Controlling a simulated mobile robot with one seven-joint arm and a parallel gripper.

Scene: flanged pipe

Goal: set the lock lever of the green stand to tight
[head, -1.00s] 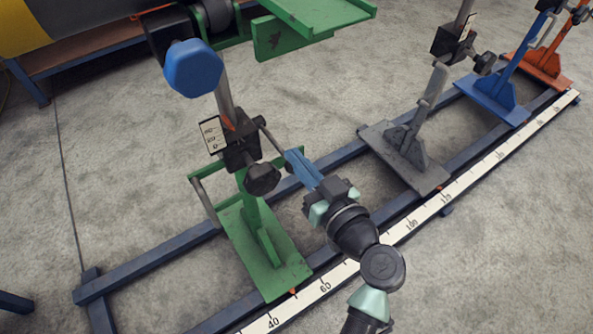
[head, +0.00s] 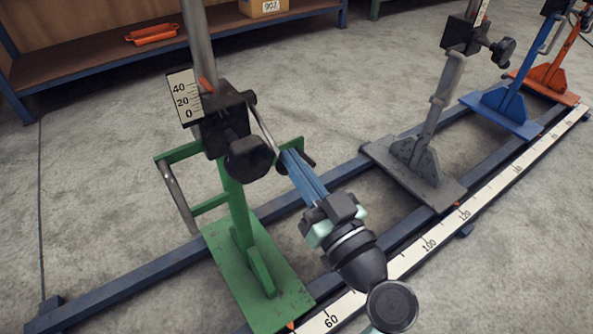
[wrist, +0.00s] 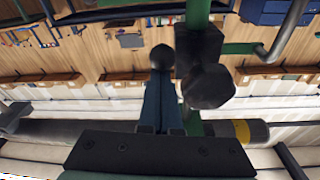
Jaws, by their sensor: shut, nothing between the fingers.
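The green stand (head: 236,215) stands upright on the rail frame at left of centre in the head view. Its black clamp block (head: 222,122) carries a scale plate, a large black knob (head: 250,158) and a thin grey lever (head: 265,128) slanting down to the right. My gripper (head: 290,155) is shut and empty, its blue fingertips at the lever's lower end. In the wrist view a black ball (wrist: 162,57) shows right at the fingertips, with the large black knob (wrist: 208,86) to its right. I cannot tell whether the fingertips touch the lever. No tight marking is readable.
A grey stand (head: 425,150), a blue stand (head: 505,105) and an orange stand (head: 553,75) stand farther right along the rails. A white ruler strip (head: 420,254) runs along the front rail. A green side frame with a grey bar (head: 178,197) is left of the post.

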